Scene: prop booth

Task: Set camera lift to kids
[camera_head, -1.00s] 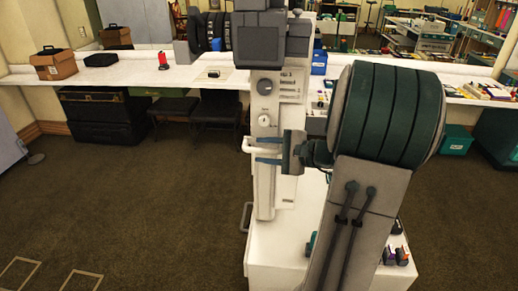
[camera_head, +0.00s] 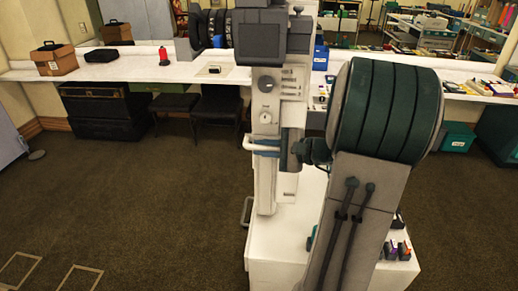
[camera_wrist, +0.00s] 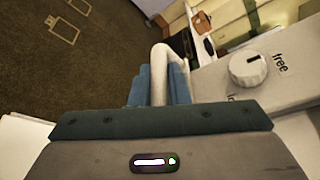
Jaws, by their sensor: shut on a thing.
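The camera lift is a white column (camera_head: 265,190) with a dark grey camera head (camera_head: 258,40) on top. A white handle (camera_head: 249,143) sticks out to the left from the lift; in the wrist view the handle (camera_wrist: 162,58) rises between two blue-teal fingers. My gripper (camera_head: 264,149) is shut on this handle; its fingers also show in the wrist view (camera_wrist: 159,86). A round lock knob (camera_wrist: 248,69) beside the handle has "free" and a partly hidden label around it. A darker knob (camera_head: 267,86) sits higher, beside marked height labels (camera_head: 292,85) too small to read.
Open carpet (camera_head: 130,190) lies to the left.

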